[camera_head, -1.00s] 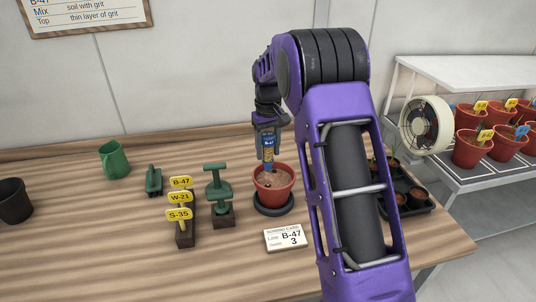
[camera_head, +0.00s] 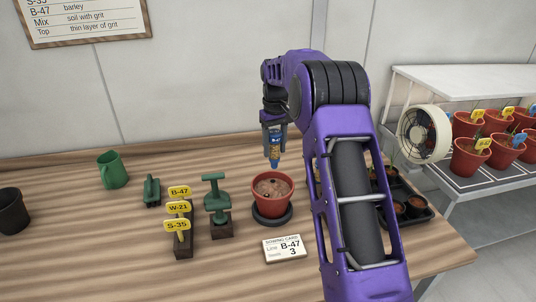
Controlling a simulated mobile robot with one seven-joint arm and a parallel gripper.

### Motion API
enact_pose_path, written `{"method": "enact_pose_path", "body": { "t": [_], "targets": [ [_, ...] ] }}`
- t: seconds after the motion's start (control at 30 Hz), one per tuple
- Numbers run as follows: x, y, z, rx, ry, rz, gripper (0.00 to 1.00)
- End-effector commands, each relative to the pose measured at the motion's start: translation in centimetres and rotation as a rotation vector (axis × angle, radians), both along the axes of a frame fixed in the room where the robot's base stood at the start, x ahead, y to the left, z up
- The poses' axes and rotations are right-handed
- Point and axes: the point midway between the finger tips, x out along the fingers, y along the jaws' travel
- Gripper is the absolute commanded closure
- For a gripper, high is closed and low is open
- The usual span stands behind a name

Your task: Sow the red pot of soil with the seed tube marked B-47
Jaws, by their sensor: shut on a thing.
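My gripper (camera_head: 273,130) is shut on a seed tube (camera_head: 274,148) with a blue label and tan contents. The label print is too small to read. The tube hangs upright, its tip just above the red pot (camera_head: 272,199) as seen here. The pot stands on a dark saucer (camera_head: 272,220) and holds brown soil (camera_head: 271,185) with a few dark spots on top; I cannot tell whether these are holes or seeds. A sowing card (camera_head: 285,248) in front of the pot reads B-47 and 3.
A rack with yellow tags B-47, W-21 and S-35 (camera_head: 179,225), a green tool on a stand (camera_head: 216,205), a green hand tool (camera_head: 151,190) and a green mug (camera_head: 112,170) stand left. A fan (camera_head: 424,133) and potted plants (camera_head: 470,157) are right.

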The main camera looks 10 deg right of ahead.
Motion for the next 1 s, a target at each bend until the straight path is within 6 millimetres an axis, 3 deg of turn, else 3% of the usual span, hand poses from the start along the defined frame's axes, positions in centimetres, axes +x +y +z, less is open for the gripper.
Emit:
{"method": "enact_pose_path", "body": {
  "t": [0.27, 0.8, 1.0],
  "targets": [
    [1.3, -1.9, -0.1, 0.002, -0.001, -0.007, 0.90],
    [1.3, -1.8, -5.8, 0.002, -0.001, -0.006, 0.90],
    [1.3, -1.8, -6.8, 0.002, -0.001, -0.006, 0.90]
  ]
}}
